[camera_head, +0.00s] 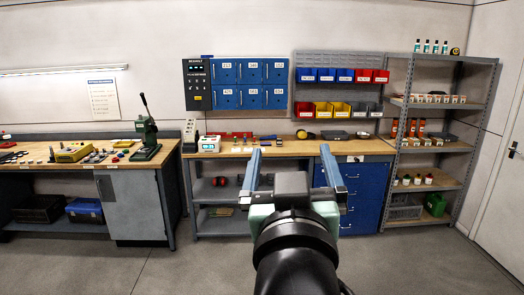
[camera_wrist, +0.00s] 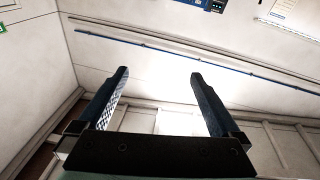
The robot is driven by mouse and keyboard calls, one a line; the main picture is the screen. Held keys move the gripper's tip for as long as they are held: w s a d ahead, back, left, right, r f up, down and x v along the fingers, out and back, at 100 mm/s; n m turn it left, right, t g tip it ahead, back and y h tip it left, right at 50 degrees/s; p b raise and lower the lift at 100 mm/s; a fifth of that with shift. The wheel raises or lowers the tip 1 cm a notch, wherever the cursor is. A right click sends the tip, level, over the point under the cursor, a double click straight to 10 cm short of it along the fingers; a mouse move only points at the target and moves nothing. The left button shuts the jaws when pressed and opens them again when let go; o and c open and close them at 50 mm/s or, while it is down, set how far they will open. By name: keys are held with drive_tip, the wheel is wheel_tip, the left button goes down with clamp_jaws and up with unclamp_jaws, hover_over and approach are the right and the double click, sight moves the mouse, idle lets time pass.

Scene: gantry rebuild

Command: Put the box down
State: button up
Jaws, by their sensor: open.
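My gripper (camera_head: 289,163) is open and empty in the head view, raised in front of the workbench with its two blue fingers spread wide. In the wrist view my gripper (camera_wrist: 160,78) also shows open, with nothing between the fingers but wall and ceiling behind. No box is held. I cannot tell which box the task means; small boxes (camera_head: 415,128) stand on the shelf rack at the right, too small to make out well.
A wooden-topped workbench (camera_head: 290,147) with tools runs along the wall, with blue drawers (camera_head: 360,195) at its right. A second bench (camera_head: 110,160) with a green press (camera_head: 147,135) is at the left. A grey shelf rack (camera_head: 450,148) stands right. The floor (camera_head: 90,270) in front is clear.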

drive_tip(key=s+a+r+t, duration=0.2)
drive_tip(key=s+r+t, duration=0.1)
drive_tip(key=s+r, duration=0.3)
drive_tip(key=s+a+r+t+y, duration=0.1)
drive_tip(key=s+r+t, duration=0.3)
drive_tip(key=s+r, duration=0.3)
wheel_tip(320, 180, up, 3)
drive_tip(key=shift+a+r+m, duration=0.1)
drive_tip(key=shift+a+m, duration=0.2)
drive_tip(key=shift+a, duration=0.1)
drive_tip(key=shift+s, duration=0.1)
wheel_tip(320, 180, down, 8)
drive_tip(key=b, duration=0.7)
drive_tip(key=shift+y+b, duration=0.4)
drive_tip(key=shift+a, duration=0.1)
